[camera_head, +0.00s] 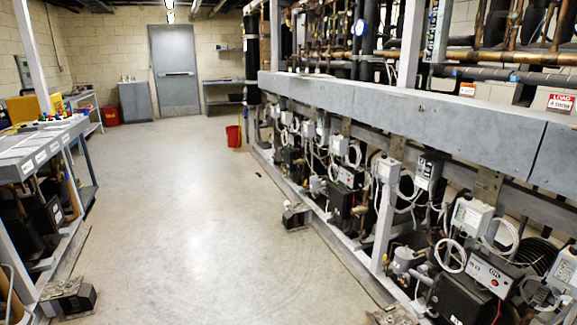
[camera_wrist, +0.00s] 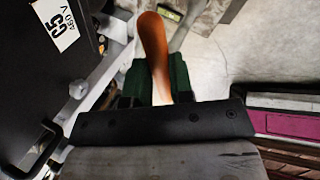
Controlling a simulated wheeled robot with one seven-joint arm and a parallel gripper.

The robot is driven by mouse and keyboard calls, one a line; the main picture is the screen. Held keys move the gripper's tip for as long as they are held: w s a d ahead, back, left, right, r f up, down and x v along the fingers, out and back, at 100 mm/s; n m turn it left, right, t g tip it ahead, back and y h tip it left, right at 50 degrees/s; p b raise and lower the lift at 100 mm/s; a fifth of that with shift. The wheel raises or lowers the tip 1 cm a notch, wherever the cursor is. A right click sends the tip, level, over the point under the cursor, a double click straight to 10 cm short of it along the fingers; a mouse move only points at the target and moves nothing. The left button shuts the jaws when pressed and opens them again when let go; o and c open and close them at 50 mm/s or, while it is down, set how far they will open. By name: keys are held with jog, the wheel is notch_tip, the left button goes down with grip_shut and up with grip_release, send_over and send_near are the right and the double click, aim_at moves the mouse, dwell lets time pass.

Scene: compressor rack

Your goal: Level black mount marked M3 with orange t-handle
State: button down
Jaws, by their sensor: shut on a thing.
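My gripper (camera_wrist: 160,85), with dark green fingers, is shut on the orange t-handle (camera_wrist: 153,42) in the wrist view. The handle's rounded end points up in the picture; its lower end is hidden between the fingers. The head view does not show my gripper or the handle. In the head view, dark mounts stand on the floor: one by the right rack's rail (camera_head: 296,216), one at the lower left (camera_head: 72,298), and one partly cut off at the bottom edge (camera_head: 395,316). No M3 mark is legible, so I cannot tell which mount is M3.
The compressor rack (camera_head: 340,100) fills the right side. A black box labelled C5 460 V (camera_wrist: 62,27) and a grey rail with a bolt (camera_wrist: 78,90) lie left of my gripper. A left bench (camera_head: 40,150) and red bucket (camera_head: 233,136) border the clear floor (camera_head: 190,220).

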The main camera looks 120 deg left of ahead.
jog(key=shift+r, duration=0.1)
jog(key=shift+r, duration=2.4)
